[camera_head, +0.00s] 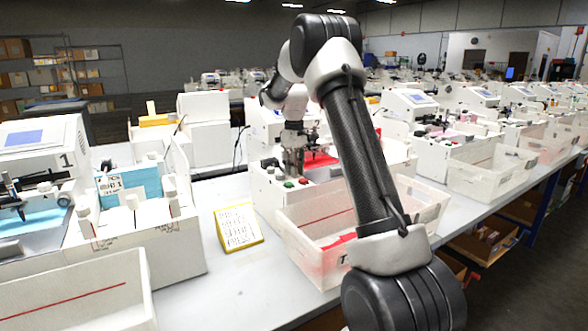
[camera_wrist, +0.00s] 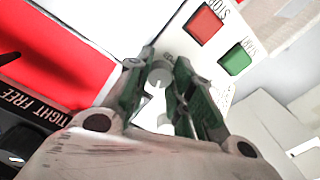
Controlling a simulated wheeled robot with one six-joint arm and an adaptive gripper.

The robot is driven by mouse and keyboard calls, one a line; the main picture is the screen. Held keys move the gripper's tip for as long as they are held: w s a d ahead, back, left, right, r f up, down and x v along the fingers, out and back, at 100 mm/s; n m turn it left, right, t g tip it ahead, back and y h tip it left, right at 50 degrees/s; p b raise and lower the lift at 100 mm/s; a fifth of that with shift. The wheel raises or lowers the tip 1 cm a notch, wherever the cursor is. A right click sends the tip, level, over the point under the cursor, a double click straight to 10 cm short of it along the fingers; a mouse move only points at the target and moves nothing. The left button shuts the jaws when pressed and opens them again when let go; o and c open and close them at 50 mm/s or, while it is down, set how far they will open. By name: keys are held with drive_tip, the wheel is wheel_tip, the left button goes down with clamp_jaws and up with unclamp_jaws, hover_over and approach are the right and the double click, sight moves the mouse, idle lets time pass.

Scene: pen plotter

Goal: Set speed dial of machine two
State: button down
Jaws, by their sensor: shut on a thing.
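The machine (camera_head: 264,198) my arm reaches over is white, and I cannot read a number on it. In the head view my gripper (camera_head: 293,168) points down at its front panel. In the wrist view my gripper (camera_wrist: 163,72) is shut on a pale round dial (camera_wrist: 158,82) with a light pointer mark, one finger on each side. The fingers partly hide the dial and its scale. A red button (camera_wrist: 207,22) and a green button (camera_wrist: 236,60) sit on the panel beside it.
A white bin (camera_head: 318,250) stands in front of the machine. A yellow-edged note (camera_head: 238,227) stands on the table at its left. A machine marked 1 (camera_head: 45,150) is at far left. More machines and bins line the right. My arm hides part of this machine.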

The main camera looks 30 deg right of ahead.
drive_tip(key=shift+r, duration=0.1)
drive_tip(key=c, duration=1.5)
unclamp_jaws()
wheel_tip(320, 180, up, 12)
